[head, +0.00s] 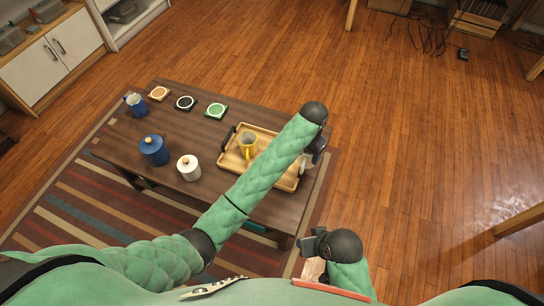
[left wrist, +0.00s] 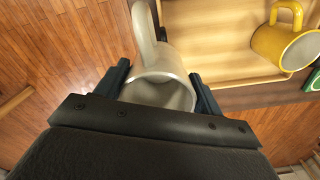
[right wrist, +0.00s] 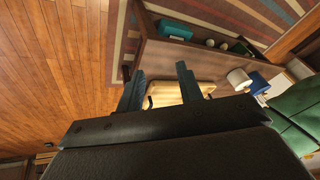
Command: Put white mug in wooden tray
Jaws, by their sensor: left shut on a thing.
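The white mug (left wrist: 160,60) is between the fingers of my left gripper (left wrist: 158,76), which is shut on it. In the head view the mug (head: 306,161) is mostly hidden by my left arm and gripper (head: 314,152), near the right end of the wooden tray. The wooden tray (head: 285,181) lies on the low table, partly covered by my arm; it also shows in the left wrist view (left wrist: 215,50), right of the mug. A yellow mug (head: 248,144) stands in it. My right gripper (right wrist: 158,85) is open and empty, in front of the table.
Wooden floor right of the table is clear.

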